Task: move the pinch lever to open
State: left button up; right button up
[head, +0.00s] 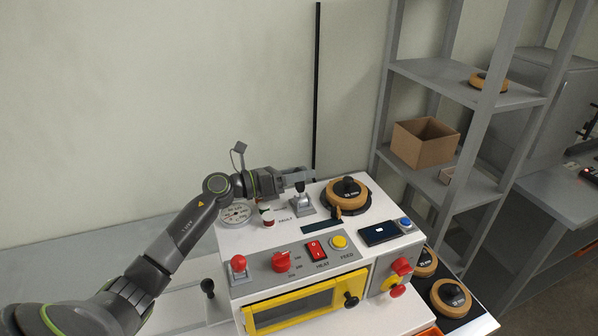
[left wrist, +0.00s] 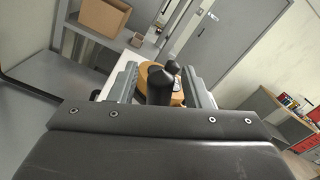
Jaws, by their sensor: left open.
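A small lever with a black knob (head: 300,188) stands on a grey bracket (head: 303,204) on top of the white machine, and looks like the pinch lever. My left gripper (head: 304,178) is open at this knob, reaching in from the left. In the left wrist view the black knob (left wrist: 160,87) stands between the two open fingers (left wrist: 163,86). I cannot tell whether either finger touches it. The lever's lower part is hidden in that view. My right gripper is not in view.
A tan ring with a black knob (head: 347,189) sits just right of the lever. The front panel carries a red knob (head: 282,262), a red switch (head: 315,250) and a yellow button (head: 340,242). Grey shelves stand right.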

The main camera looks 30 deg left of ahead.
pick_arm(q)
jog(key=shift+c, duration=0.2)
grip_shut()
jog(key=shift+s+d+m+b, duration=0.25)
jog(key=shift+m+b, duration=0.45)
jog(key=shift+b, duration=0.3)
jog(key=s+d+m+b, duration=0.1)
jog(key=m+b, duration=0.1)
jog(key=b, duration=0.1)
jog(key=s+d+m+b, duration=0.1)
jog(key=m+b, duration=0.1)
jog(key=b, duration=0.1)
jog(key=d+m+b, duration=0.1)
jog(key=m+b, duration=0.2)
jog(key=shift+s+f, duration=0.1)
jog(key=shift+s, duration=0.3)
jog(key=shift+s+d+m+b, duration=0.4)
jog(key=shift+m+b, duration=0.5)
jog(key=shift+b, duration=0.55)
